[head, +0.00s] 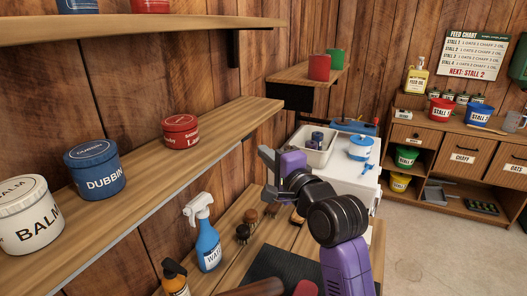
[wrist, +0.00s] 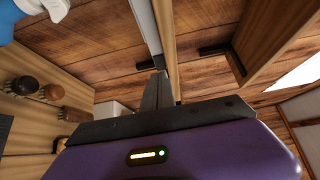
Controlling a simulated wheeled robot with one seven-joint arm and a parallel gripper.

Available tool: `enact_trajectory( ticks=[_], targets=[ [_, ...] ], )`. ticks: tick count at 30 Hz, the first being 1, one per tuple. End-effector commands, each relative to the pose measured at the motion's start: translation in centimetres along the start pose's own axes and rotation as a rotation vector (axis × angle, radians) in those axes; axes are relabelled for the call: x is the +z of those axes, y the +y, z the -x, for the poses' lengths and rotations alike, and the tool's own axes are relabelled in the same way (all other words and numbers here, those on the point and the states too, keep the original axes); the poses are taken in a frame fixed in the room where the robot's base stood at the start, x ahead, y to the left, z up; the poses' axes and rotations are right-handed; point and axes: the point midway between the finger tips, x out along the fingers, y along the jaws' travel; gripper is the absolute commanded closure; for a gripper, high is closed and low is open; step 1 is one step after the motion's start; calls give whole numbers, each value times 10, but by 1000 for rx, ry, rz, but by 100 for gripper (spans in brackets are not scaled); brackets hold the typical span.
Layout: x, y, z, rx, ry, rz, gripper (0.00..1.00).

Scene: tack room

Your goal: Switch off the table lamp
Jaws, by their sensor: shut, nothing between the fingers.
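I see no table lamp that I can make out in either view. My gripper (head: 266,156) is in the middle of the head view, raised above the wooden bench (head: 235,212) and near the front edge of the lower wall shelf. In the wrist view its dark fingers (wrist: 158,80) are together with nothing between them. The fingers point toward the wooden wall and the underside of a shelf. A bright white patch (wrist: 297,66) shows at the right of the wrist view; I cannot tell what it is.
The bench holds a blue spray bottle (head: 208,245), an amber bottle (head: 175,278), brushes (head: 243,232) and a dark mat (head: 282,265). The lower shelf (head: 135,172) bears tins. Behind my arm stands a white cabinet (head: 352,176) with a basin (head: 314,150) and a blue-lidded pot (head: 360,148). Floor is clear at right.

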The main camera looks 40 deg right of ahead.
Motion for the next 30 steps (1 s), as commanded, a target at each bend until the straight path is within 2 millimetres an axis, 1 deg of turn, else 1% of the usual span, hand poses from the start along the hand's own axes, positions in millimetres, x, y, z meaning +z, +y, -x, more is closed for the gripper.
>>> enact_trajectory(
  ticks=[6, 9, 12, 17, 30],
  targets=[
    [10, 2, 34, -1, -1, 2, 100],
    [14, 2, 48, 0, -2, 0, 100],
    [17, 1, 56, -1, -2, 1, 100],
    [18, 0, 61, 1, -1, 0, 100],
    [18, 0, 61, 0, -1, 0, 100]
  ],
)
